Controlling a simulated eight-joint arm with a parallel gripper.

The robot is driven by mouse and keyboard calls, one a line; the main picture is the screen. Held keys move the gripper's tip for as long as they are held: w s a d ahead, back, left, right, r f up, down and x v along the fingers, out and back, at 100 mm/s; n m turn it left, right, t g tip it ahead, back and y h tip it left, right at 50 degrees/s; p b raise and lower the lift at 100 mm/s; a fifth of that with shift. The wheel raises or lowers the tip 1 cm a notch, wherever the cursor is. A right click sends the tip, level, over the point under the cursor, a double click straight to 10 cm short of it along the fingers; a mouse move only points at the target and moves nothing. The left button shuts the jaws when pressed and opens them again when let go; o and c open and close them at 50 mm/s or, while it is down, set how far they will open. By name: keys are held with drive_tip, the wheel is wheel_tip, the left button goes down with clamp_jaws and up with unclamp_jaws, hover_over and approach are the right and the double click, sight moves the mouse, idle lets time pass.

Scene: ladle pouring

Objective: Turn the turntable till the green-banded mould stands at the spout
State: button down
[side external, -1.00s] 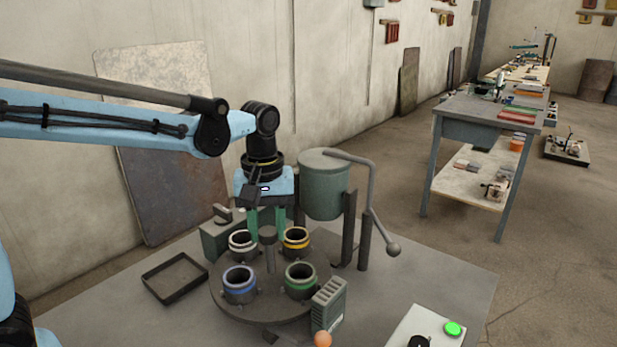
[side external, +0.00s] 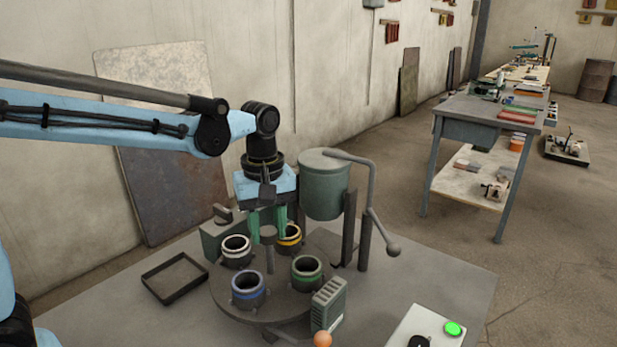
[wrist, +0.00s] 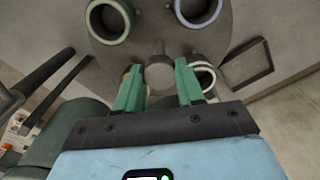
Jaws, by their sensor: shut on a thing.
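The round dark turntable (side external: 222,303) carries moulds banded green (side external: 308,274), blue (side external: 248,290), white (side external: 236,251) and yellow (side external: 289,239). The green-banded mould is at the front right, right of the blue one. It is at upper left in the wrist view (wrist: 126,28). My gripper (side external: 267,233) points down, shut on the turntable's central knob (side external: 268,238); its green fingers sit either side of the knob in the wrist view (wrist: 159,78). The grey-green ladle pot (side external: 324,190) stands behind the turntable to the right. I cannot make out its spout.
A bent handle (side external: 372,195) hangs right of the pot. A vented box (side external: 328,304) and an orange ball (side external: 323,339) are at the turntable's front right. An empty tray (side external: 175,294) lies left. A panel with a green button (side external: 453,329) is at front right.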

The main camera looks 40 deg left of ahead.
drive_tip(key=shift+n, duration=7.5)
drive_tip(key=c, duration=0.7)
unclamp_jaws()
wheel_tip(320, 180, up, 12)
